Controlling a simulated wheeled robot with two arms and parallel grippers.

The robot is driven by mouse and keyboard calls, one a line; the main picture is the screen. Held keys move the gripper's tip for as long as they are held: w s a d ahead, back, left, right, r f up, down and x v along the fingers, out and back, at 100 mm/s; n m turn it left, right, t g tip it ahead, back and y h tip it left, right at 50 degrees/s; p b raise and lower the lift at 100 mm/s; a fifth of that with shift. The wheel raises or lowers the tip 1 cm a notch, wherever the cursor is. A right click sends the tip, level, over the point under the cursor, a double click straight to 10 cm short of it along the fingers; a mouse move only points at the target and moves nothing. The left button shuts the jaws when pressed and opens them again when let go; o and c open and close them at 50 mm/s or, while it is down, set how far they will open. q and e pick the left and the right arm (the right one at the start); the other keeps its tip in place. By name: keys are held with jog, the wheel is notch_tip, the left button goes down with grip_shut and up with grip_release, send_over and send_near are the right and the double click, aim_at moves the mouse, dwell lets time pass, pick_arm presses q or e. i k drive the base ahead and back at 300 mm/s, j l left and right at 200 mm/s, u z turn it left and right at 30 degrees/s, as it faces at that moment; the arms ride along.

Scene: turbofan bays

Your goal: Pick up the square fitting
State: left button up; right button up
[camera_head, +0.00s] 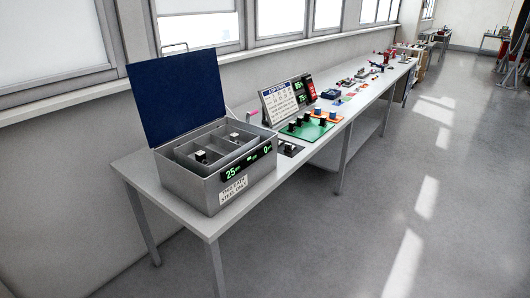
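I cannot tell for sure which part is the square fitting; the parts are small from here. A grey metal box (190,187) with a raised blue lid (185,98) stands on the near end of the bench. Its compartments hold a small dark block with a light top (201,157) and another small part (234,137). A green board (318,131) behind the box carries several dark upright parts. A dark plate (289,149) with a small part lies between the box and the green board. Neither of my grippers is in view.
The long grey bench (213,226) runs along the windowed wall. A sign panel (283,100) and a red-and-black display (305,90) stand behind the green board. More tools and coloured trays lie farther along. The floor (330,230) to the right is open.

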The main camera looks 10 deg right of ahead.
aim_at(234, 137)
jog(key=u, duration=0.4)
jog(key=i+l+u, duration=0.25)
jog(key=l, duration=0.15)
jog(key=l+u, duration=0.25)
jog(key=l, duration=0.2)
jog(key=l+u, duration=0.3)
jog(key=l, duration=0.15)
jog(key=i, duration=0.05)
